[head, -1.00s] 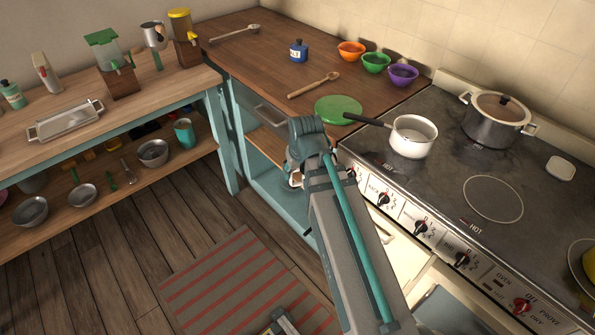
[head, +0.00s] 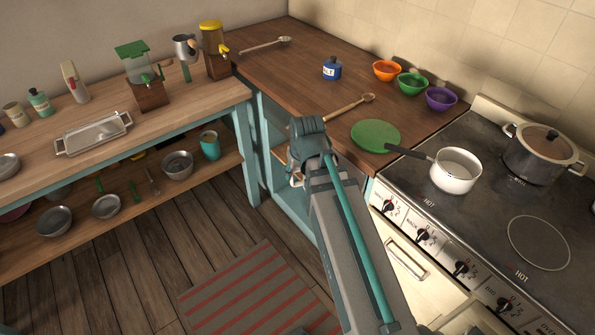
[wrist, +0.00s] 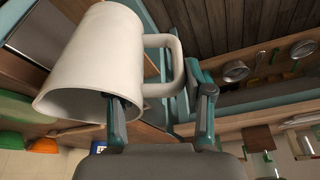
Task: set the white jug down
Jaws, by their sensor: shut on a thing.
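The white jug (wrist: 100,55) fills the left of the wrist view, its mouth turned toward the bottom left of the picture. Its handle (wrist: 177,70) is on the right side. My gripper (wrist: 160,112) is shut on the jug, one finger at the rim and the other beyond the handle; the exact contact is hard to tell. In the head view my arm hides most of the gripper and jug, in front of the teal cabinet by the corner counter.
The wooden counter (head: 290,72) holds a green plate (head: 376,136), a wooden spoon (head: 350,106), a blue jar (head: 332,68) and several bowls. A white saucepan (head: 455,172) and a lidded pot (head: 543,152) stand on the stove. The left bench holds a tray (head: 93,134) and dispensers.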

